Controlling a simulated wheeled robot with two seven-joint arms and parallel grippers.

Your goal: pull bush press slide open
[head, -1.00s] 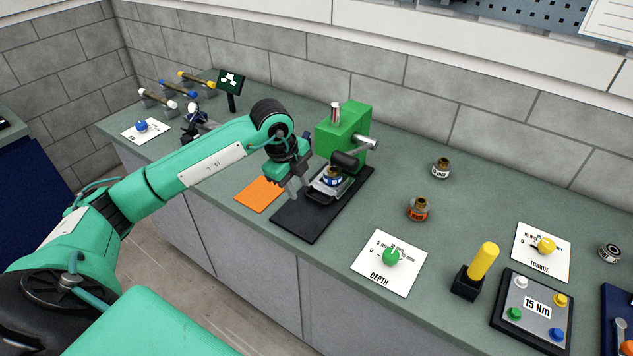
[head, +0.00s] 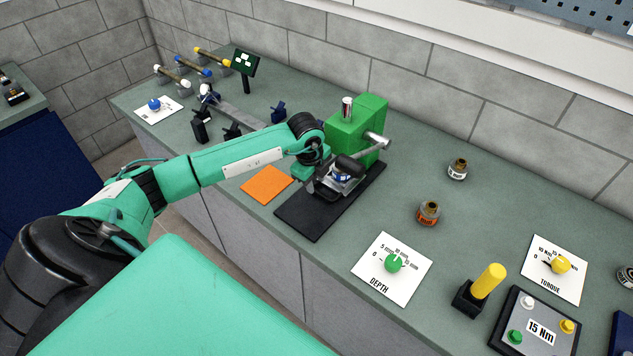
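The bush press is a green block (head: 358,128) with a grey lever bar and a black cylinder in front. It stands on a black base plate (head: 308,217). Its slide (head: 347,184) is a small grey carriage low at the front of the block, with a blue and white ringed part on it. My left gripper (head: 316,188) is at the front left edge of the slide, low over the base plate. Its fingers are small and partly merged with the slide, so I cannot tell whether they are closed on it. My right gripper is out of view.
An orange mat (head: 267,184) lies left of the base plate. An orange-labelled jar (head: 428,213) and a white-labelled jar (head: 457,169) stand to the right. A DEPTH card with green knob (head: 393,263) and a yellow-handled tool (head: 489,282) are nearer the front right.

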